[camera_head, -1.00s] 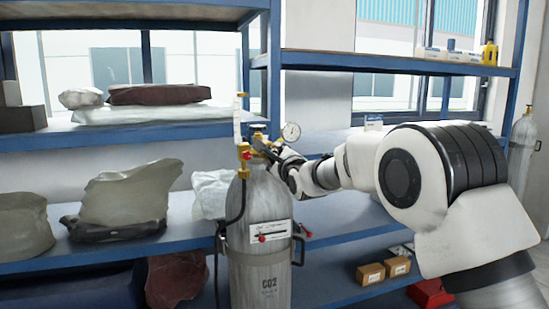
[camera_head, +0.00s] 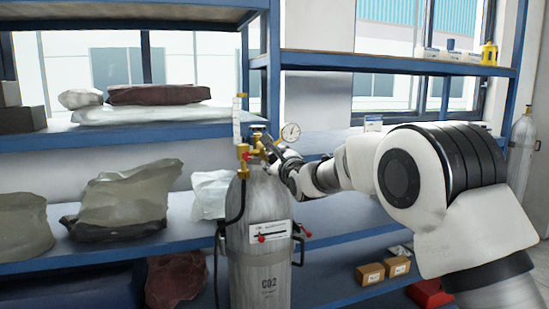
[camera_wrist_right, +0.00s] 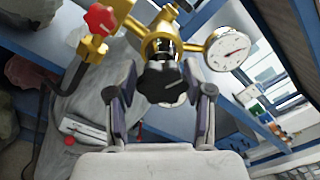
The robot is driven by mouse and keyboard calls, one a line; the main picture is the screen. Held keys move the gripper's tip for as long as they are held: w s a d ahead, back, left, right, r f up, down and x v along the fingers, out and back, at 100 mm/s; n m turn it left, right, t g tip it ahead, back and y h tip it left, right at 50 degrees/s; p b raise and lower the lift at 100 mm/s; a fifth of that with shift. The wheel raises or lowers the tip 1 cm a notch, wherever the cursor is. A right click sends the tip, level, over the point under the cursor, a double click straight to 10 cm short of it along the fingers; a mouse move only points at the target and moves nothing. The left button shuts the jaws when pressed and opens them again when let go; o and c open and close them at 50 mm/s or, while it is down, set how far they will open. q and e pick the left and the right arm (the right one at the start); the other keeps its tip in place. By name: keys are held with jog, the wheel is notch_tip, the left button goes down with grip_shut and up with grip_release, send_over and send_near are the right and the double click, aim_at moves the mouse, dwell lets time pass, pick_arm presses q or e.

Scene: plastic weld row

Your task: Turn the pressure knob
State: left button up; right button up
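A grey CO2 cylinder (camera_head: 259,225) stands upright in front of the shelves, with a brass regulator (camera_head: 245,152) and a round white gauge (camera_head: 290,132) on top. The black pressure knob (camera_wrist_right: 160,82) shows in the right wrist view, on the front of the brass body, below a dark collar. My right gripper (camera_wrist_right: 160,72) has one finger on each side of this knob, and the fingertips appear to be against it. In the head view the gripper (camera_head: 272,150) reaches the regulator from the right and hides the knob. My left gripper is out of view.
A red valve knob (camera_wrist_right: 100,18) and the gauge (camera_wrist_right: 229,48) lie close to my right fingers. A black hose (camera_head: 219,240) hangs left of the cylinder. Blue shelves (camera_head: 110,250) with wrapped bundles stand behind. Small brown boxes (camera_head: 370,274) sit lower right.

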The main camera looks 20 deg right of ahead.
jog(key=shift+o, duration=0.8)
jog(key=shift+d, duration=0.15)
jog(key=s, duration=1.2)
jog(key=shift+d, duration=0.2)
